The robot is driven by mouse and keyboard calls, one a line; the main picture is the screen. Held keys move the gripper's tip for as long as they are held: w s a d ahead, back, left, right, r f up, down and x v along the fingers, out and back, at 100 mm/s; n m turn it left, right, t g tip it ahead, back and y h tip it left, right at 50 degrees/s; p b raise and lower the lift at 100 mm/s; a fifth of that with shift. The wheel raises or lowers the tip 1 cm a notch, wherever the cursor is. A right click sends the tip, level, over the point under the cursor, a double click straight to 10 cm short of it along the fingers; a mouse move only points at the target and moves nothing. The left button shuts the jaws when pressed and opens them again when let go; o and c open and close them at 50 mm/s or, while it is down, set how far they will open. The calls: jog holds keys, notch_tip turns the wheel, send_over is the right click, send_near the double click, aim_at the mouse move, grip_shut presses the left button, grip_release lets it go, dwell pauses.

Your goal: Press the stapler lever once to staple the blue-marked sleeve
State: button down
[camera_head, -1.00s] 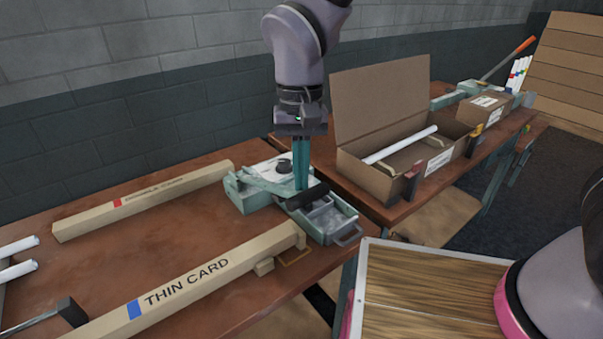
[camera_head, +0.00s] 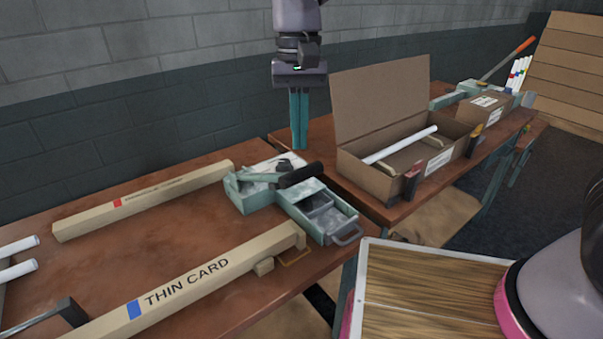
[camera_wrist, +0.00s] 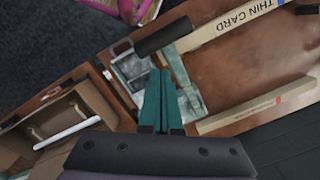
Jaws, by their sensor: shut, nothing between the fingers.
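The stapler (camera_head: 258,194) is a pale green machine on the brown table, with a dark cylindrical lever grip (camera_head: 299,175) and an open compartment tray at its front. The blue-marked sleeve (camera_head: 190,290) is a long tan square tube lettered THIN CARD, lying at the front; its far end is beside the stapler tray. My gripper (camera_head: 299,148) has teal fingers, closed together and empty, raised behind the stapler and apart from it. In the wrist view the closed fingertips (camera_wrist: 160,72) overlap the stapler, and the lever grip (camera_wrist: 163,36) shows beyond them.
A red-marked sleeve (camera_head: 150,200) lies at the back of the table. An open cardboard box (camera_head: 375,180) holding a white tube stands on the right-hand table. White tubes (camera_head: 18,265) lie at the far left. The table between the two sleeves is mostly clear.

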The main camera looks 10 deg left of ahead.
jog(key=r, duration=0.5)
jog(key=shift+w+a+r, duration=0.1)
jog(key=shift+w+r, duration=0.1)
jog(key=shift+w, duration=0.05)
jog(key=w+d+r+m+t+y, duration=0.15)
jog(key=w+d+r, duration=0.3)
jog(key=d, duration=0.45)
jog(key=w+d+r+m+t+y, duration=0.15)
jog(key=w+d+r, duration=0.35)
jog(key=d, duration=0.5)
jog(key=s+d+r+m+t, duration=0.1)
jog(key=d+m+t, duration=0.1)
jog(key=d, duration=0.7)
jog(key=s+d+r+m+t, duration=0.1)
jog(key=d+m+t, duration=0.1)
jog(key=d, duration=0.7)
jog(key=shift+s+d+r+m+t+h, duration=0.3)
jog(key=shift+d+m+t, duration=0.1)
jog(key=shift+t, duration=0.3)
